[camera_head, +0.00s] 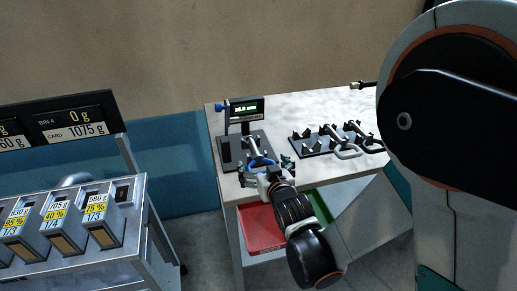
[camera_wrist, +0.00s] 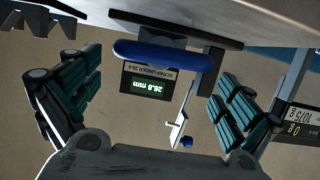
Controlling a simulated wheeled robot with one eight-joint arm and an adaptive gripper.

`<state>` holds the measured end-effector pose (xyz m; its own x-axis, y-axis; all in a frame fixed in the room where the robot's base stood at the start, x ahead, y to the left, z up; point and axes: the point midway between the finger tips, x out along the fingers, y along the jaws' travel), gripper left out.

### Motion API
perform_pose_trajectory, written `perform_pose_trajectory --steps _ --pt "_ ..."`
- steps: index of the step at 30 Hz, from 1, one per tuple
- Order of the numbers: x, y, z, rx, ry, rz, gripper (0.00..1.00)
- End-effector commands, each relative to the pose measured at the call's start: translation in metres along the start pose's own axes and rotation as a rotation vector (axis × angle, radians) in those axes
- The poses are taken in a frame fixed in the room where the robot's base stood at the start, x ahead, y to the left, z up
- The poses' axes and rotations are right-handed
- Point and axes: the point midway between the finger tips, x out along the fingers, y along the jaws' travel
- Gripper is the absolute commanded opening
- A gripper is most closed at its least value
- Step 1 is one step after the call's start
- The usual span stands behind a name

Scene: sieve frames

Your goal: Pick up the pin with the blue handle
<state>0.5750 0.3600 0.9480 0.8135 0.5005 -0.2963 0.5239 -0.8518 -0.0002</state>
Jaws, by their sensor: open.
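The pin with the blue handle (camera_head: 262,161) lies in the dark gauge stand at the front left of the white table. Its handle faces my gripper (camera_head: 266,169). In the wrist view the blue handle (camera_wrist: 165,55) is a rounded bar lying crosswise between the fingers of my gripper (camera_wrist: 157,78). The fingers are spread, with visible space either side of the handle, and hold nothing. Most of the pin behind the handle is hidden. The gauge display (camera_head: 246,109) stands behind; in the wrist view the display (camera_wrist: 148,86) appears upside down and reads 26.8 mm.
A dark rack (camera_head: 318,146) with several grey-handled pieces stands to the right on the table (camera_head: 300,104). A red bin (camera_head: 260,230) and a green bin (camera_head: 321,207) sit below the tabletop. A grey cart with labelled bins (camera_head: 75,225) stands at the left.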

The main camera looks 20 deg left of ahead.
Motion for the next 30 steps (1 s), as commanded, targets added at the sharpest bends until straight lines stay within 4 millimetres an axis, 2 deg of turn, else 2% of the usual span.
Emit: perform_pose_trajectory --steps 7,15,19,25,26,30 --pt "0.018 0.001 0.001 0.0 0.0 0.001 0.99" --pt "0.055 0.0 0.0 0.0 0.0 0.002 0.99" --pt "0.062 0.0 -0.001 0.0 0.0 0.001 0.99" --pt "0.062 0.0 -0.002 0.0 0.0 0.001 0.99" --pt "0.062 0.0 -0.002 0.0 0.0 0.001 0.94" --pt "0.061 0.0 -0.002 0.0 0.0 0.001 0.62"
